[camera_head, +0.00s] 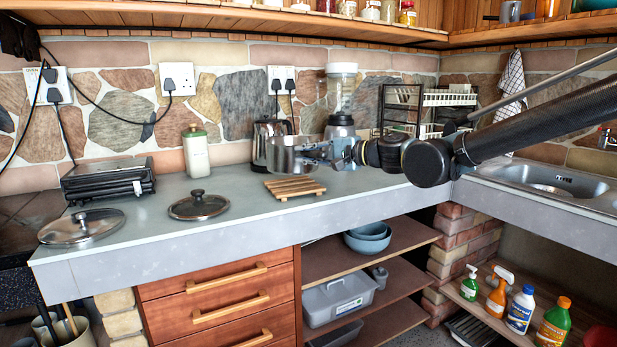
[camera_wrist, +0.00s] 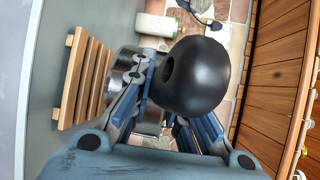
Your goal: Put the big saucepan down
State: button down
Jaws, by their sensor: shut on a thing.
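The big saucepan (camera_head: 284,157) is a steel pan, roughly upright, just above the slatted wooden trivet (camera_head: 294,187) on the counter in the head view. I cannot tell whether its base touches the slats. My gripper (camera_head: 327,152) is at the pan's right side. In the wrist view my gripper (camera_wrist: 172,105) is shut on the black handle, whose rounded end (camera_wrist: 200,75) faces the camera. The steel body (camera_wrist: 122,75) shows partly behind the fingers, and the trivet (camera_wrist: 84,78) lies to its left. The handle and fingers hide much of the pan.
A kettle (camera_head: 268,140) and a blender (camera_head: 341,110) stand behind the pan. Glass lids (camera_head: 199,206) (camera_head: 82,227), a press grill (camera_head: 108,181) and a cream canister (camera_head: 196,152) are to the left. A dish rack (camera_head: 420,108) and sink (camera_head: 560,184) are right. The front counter strip is clear.

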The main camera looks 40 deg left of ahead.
jog(key=shift+f, duration=2.85)
jog(key=c, duration=1.6)
grip_release()
jog(key=shift+o, duration=0.2)
jog(key=v, duration=1.2)
jog(key=shift+w+d, duration=0.1)
jog(key=shift+w, duration=0.05)
